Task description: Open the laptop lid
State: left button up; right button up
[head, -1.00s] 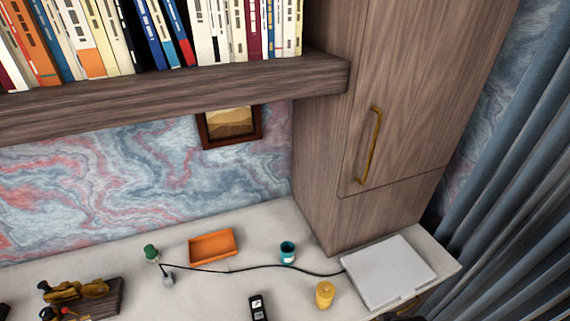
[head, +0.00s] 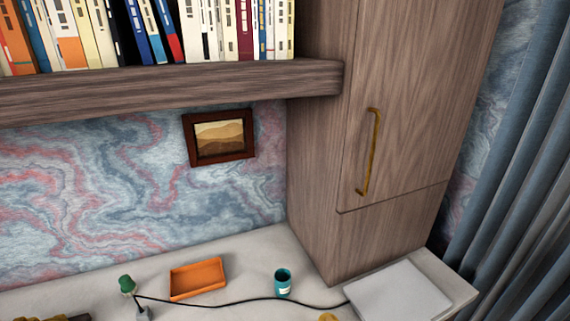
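The laptop (head: 398,293) is a flat, pale grey-white slab lying shut at the right end of the desk, in front of the wooden cabinet. Its near edge is cut off by the bottom of the head view. A black cable runs along the desk to its left side. Neither of my grippers shows in the head view now, so where they are relative to the laptop is hidden.
Left of the laptop stand a teal cup (head: 283,282), an orange tray (head: 198,279) and a green-topped object (head: 127,285). A yellow object (head: 328,317) is cut off below. The tall cabinet (head: 395,130) and shelf (head: 170,88) rise behind; curtains (head: 525,190) hang at right.

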aim_at(399, 291)
jog(key=k+z, duration=0.1)
jog(key=z, duration=0.35)
jog(key=k+z, duration=0.1)
jog(key=z, duration=0.35)
jog(key=k+z, duration=0.1)
jog(key=z, duration=0.35)
